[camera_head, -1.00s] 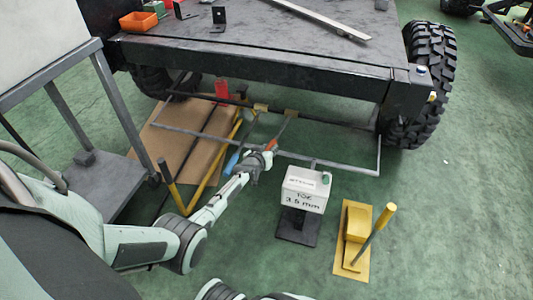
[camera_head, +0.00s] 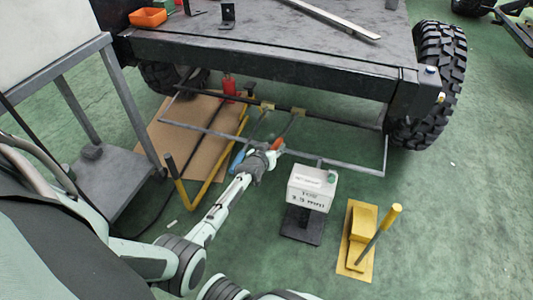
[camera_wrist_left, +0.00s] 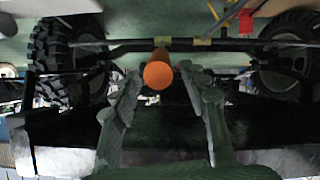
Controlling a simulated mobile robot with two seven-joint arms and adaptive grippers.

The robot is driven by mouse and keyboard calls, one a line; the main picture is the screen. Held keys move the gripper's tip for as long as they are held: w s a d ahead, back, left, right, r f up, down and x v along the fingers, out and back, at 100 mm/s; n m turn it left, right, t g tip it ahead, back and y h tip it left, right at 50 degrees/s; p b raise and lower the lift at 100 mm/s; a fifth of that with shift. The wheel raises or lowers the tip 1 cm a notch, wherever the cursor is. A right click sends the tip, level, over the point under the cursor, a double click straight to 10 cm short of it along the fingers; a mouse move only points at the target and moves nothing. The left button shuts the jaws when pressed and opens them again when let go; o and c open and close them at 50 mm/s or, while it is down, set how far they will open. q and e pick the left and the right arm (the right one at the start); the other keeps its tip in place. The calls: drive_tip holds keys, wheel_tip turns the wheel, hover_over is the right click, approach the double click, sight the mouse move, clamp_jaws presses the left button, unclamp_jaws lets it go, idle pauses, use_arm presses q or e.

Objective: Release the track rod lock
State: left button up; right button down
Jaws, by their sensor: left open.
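A black track rod (camera_head: 330,121) runs under the front of the chassis, with two yellow clamps on it. A lever with an orange grip (camera_head: 278,145) hangs from the right clamp (camera_head: 299,112). A lever with a blue grip (camera_head: 237,160) hangs from the left clamp (camera_head: 268,105). My left gripper (camera_head: 271,153) is open at the orange grip. In the left wrist view the round orange grip end (camera_wrist_left: 158,75) shows between the spread fingers of my left gripper (camera_wrist_left: 161,72); I cannot tell whether they touch it. My right gripper is out of view.
A white box with a printed label (camera_head: 312,188) stands on a black stand just right of my gripper. A yellow block with a handle (camera_head: 362,238) lies farther right. A grey bar frame (camera_head: 345,166) surrounds the levers. A grey cart (camera_head: 92,165) stands left.

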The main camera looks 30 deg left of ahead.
use_arm(q)
drive_tip(key=v, duration=0.9)
drive_tip(key=s+d+f+m+g, duration=0.2)
drive_tip(key=s+f+g, duration=0.1)
drive_tip(key=s, duration=0.6)
drive_tip(key=s+d+f+m+g+h, duration=0.1)
drive_tip(key=s+d+f+m+g, duration=0.1)
drive_tip(key=s, duration=0.8)
drive_tip(key=s+d+f+m+g, duration=0.2)
drive_tip(key=s+d+f+g, duration=0.2)
drive_tip(key=s, duration=0.5)
drive_tip(key=shift+s+d+f, duration=0.15)
drive_tip(key=shift+s, duration=0.2)
